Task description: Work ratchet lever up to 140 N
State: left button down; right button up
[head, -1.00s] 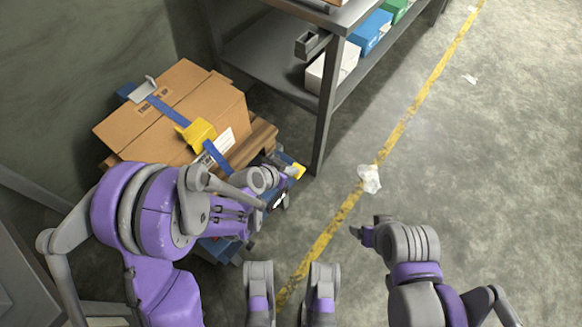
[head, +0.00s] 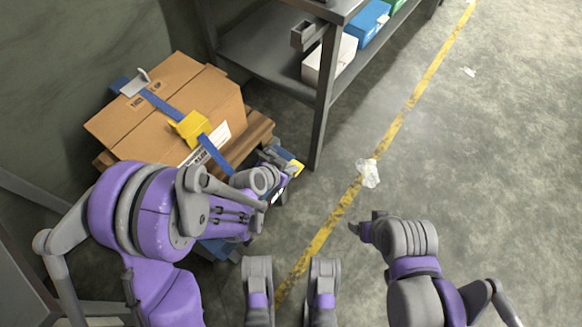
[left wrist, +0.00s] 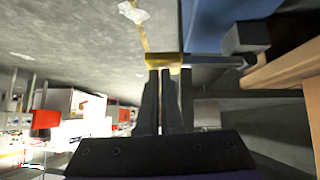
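A brown box (head: 165,103) is held by a blue strap (head: 160,103) with a yellow buckle-like piece (head: 191,126) on its face. My left gripper (head: 279,192) is low at the box's right side, by a small yellow end (head: 296,166). In the left wrist view a grey bar (left wrist: 215,60) with a yellow end (left wrist: 163,60), seemingly the ratchet lever, lies across the tips of my left gripper (left wrist: 168,72). The fingers look slightly apart; whether they grip the lever is unclear. My right gripper (head: 366,230) hangs over bare floor, its fingers too small to read.
The box rests on a wooden pallet (head: 258,128). A grey metal shelf (head: 260,68) with a white box (head: 328,62) and a blue box (head: 364,30) stands behind to the right. A crumpled white scrap (head: 368,172) lies by the yellow floor line (head: 330,228). The right-hand floor is open.

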pick_arm(q)
jog(key=shift+s+f, duration=0.1)
notch_tip(320, 180, up, 5)
jog(key=p, duration=0.3)
jog(key=shift+d+p, duration=0.15)
jog(key=shift+p, duration=0.15)
jog(key=p+v, duration=0.1)
jog(key=v, duration=0.8)
jog(key=shift+s+p, duration=0.4)
